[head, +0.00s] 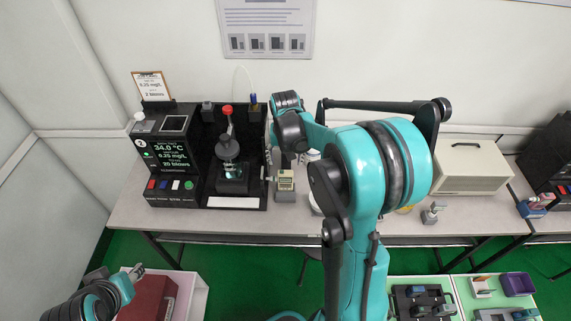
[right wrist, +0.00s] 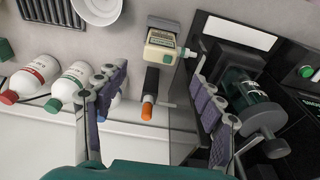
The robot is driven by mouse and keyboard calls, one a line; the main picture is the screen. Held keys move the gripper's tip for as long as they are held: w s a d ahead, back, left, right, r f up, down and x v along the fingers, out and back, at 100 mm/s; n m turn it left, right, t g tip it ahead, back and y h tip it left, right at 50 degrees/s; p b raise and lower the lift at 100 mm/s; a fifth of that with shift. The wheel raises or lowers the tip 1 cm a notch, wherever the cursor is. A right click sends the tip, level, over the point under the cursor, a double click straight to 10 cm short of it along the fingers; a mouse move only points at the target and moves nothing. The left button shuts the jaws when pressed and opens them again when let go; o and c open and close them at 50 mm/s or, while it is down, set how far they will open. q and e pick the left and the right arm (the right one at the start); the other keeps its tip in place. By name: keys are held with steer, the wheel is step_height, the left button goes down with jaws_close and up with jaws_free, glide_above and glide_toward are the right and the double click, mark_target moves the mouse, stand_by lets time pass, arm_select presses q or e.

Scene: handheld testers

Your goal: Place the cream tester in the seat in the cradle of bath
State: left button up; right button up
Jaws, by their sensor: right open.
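The cream tester (head: 285,178) has a small greenish display and is upright at a grey block (head: 286,196) on the bench, just right of the black bath unit (head: 190,205). The right wrist view also shows the cream tester (right wrist: 161,47) against the grey block (right wrist: 172,23); I cannot tell how deep it sits. My right gripper (right wrist: 158,78) is open and empty, its fingers apart on either side of the line to the tester, not touching it. In the head view my arm partly hides that gripper. My left gripper (head: 137,271) is low at the left, far from the tester.
A clamp stand (head: 228,150) stands at the bath. A beige box (head: 470,168) stands on the right of the bench.

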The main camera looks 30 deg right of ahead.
steer(key=s+a+r+n+t, duration=0.3)
steer(key=s+a+r, duration=0.6)
steer(key=r, duration=0.1)
steer(key=s+a+f+n+t+y, duration=0.1)
steer(key=s+a+n+t, duration=0.1)
steer(key=s+a, duration=0.3)
steer(key=s+n, duration=0.1)
steer(key=s, duration=0.2)
steer(key=shift+s+a+f+t, duration=0.15)
steer(key=shift+s+a+t, duration=0.15)
steer(key=shift+s+a, duration=0.1)
step_height(320, 180, down, 4)
steer(key=b, duration=0.4)
steer(key=shift+f, duration=0.25)
stand_by(0.4)
